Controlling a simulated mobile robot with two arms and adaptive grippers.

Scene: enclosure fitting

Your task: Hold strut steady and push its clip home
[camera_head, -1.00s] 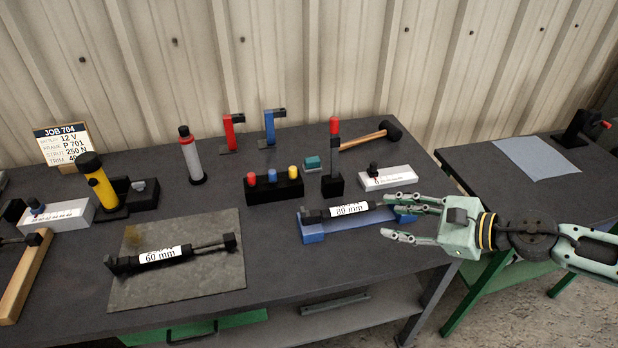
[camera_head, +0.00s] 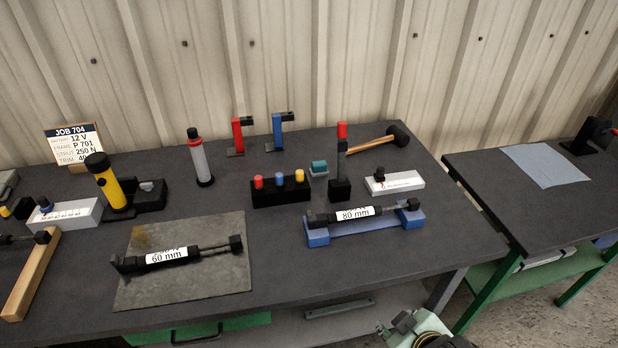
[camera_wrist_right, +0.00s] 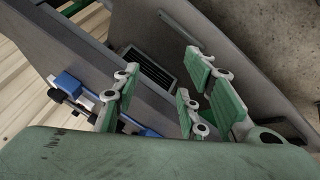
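A black strut labelled 80 mm (camera_head: 378,210) lies across a blue cradle (camera_head: 362,228) at the right of the bench, its ends on the two raised blocks. A second black strut labelled 60 mm (camera_head: 190,255) lies on a grey mat (camera_head: 210,283) at the front left. I cannot make out a clip on either strut. My right gripper (camera_head: 400,330) is below the bench's front edge, apart from both struts. In the right wrist view its fingers (camera_wrist_right: 158,75) are spread and empty, with part of the blue cradle (camera_wrist_right: 68,84) beyond them. My left gripper is not in view.
A yellow-and-black cylinder (camera_head: 107,183) stands left. A second table (camera_head: 505,195) is at the right, past a gap.

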